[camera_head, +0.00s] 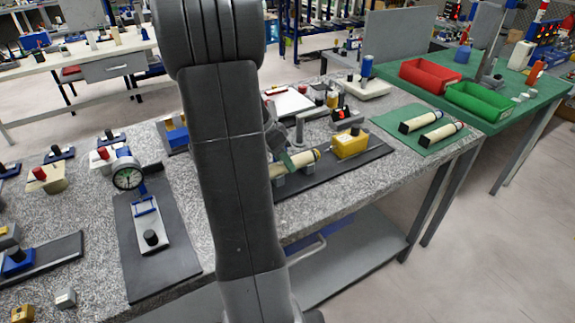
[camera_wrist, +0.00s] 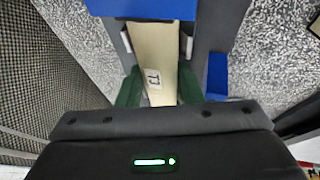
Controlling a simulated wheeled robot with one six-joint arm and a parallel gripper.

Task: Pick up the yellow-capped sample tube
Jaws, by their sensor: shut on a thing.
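My gripper (camera_wrist: 161,86) has green fingers on either side of a cream sample tube (camera_wrist: 154,58) with a small dark-lettered label, and is shut on it. A blue part covers the tube's far end in the wrist view, so I cannot see its cap there. In the head view my gripper (camera_head: 284,152) is partly hidden behind my arm, at a cream tube (camera_head: 300,162) with a yellowish right end. This tube lies low over grey blocks on a dark mat (camera_head: 345,166). I cannot tell whether it touches the blocks.
A yellow block (camera_head: 350,144) stands right beside the tube's end. Two cream, dark-ended cylinders (camera_head: 440,133) lie on a green mat (camera_head: 398,121) to the right. A dial gauge (camera_head: 127,174) stands on the left. Red (camera_head: 430,76) and green (camera_head: 479,101) bins sit on the green table behind.

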